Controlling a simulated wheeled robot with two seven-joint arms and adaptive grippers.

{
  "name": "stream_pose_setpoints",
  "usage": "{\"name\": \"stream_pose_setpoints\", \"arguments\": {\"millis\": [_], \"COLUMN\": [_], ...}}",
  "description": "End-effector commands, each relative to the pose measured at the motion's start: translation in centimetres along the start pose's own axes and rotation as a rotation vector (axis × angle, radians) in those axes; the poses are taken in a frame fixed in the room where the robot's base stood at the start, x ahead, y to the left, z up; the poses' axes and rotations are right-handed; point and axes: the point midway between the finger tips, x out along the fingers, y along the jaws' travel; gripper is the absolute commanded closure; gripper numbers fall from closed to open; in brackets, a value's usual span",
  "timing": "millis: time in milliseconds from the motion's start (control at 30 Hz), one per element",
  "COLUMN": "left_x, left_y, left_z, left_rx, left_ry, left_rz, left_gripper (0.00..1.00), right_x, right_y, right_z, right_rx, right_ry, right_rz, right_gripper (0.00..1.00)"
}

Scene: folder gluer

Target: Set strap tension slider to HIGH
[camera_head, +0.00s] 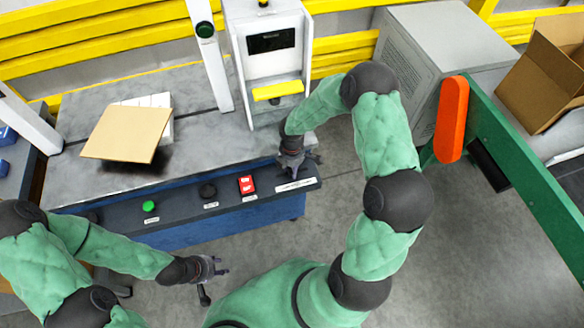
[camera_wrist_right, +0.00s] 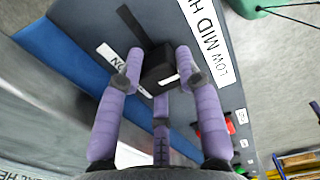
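The strap tension slider's black knob (camera_wrist_right: 160,68) shows in the right wrist view, with its dark slot (camera_wrist_right: 133,22) running up and left from it. Beside it is a white label (camera_wrist_right: 208,40) reading LOW, MID and a cut-off H. The knob sits near the LOW end. My right gripper (camera_wrist_right: 158,85) has its purple fingers spread around the knob; firm contact is not clear. In the head view my right gripper (camera_head: 291,165) is over the panel's right end and hides the slider. My left gripper (camera_head: 208,270) is open and empty, in front of the panel.
The dark control panel (camera_head: 178,207) also carries a green button (camera_head: 149,206), a black knob (camera_head: 208,191) and a red switch (camera_head: 246,184). A cardboard sheet (camera_head: 127,133) lies on the machine behind. A green rail (camera_head: 530,165) with an orange end stands at right.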

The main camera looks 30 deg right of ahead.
Motion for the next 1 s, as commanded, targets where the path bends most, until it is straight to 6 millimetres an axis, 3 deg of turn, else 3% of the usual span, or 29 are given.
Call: {"name": "stream_pose_setpoints", "arguments": {"millis": [233,500,800,833,900,1000], "left_x": [-0.2,-1.0,-0.9,-0.9,-0.9,-0.9], "left_y": [0.1,0.4,0.3,0.3,0.3,0.3], "left_z": [0.0,0.0,0.0,0.0,0.0,0.0], "left_rx": [0.000,0.000,0.000,0.000,0.000,0.000], "left_ry": [0.000,0.000,0.000,0.000,0.000,0.000], "left_rz": [0.000,0.000,0.000,0.000,0.000,0.000], "left_gripper": [0.60,0.60,0.60,0.60,0.60,0.60], "right_x": [0.0,-0.1,0.0,0.0,0.0,0.0], "right_y": [0.0,0.0,0.0,0.0,0.1,0.0], "right_z": [0.6,4.2,4.6,4.6,4.6,4.5], "right_rx": [0.003,0.003,0.001,0.001,0.001,0.001], "right_ry": [0.000,0.000,-0.002,-0.002,-0.002,-0.002], "right_rz": [-0.001,0.000,0.000,0.000,0.000,0.000], "right_gripper": [1.00,1.00,1.00,0.57,0.41,0.41]}}
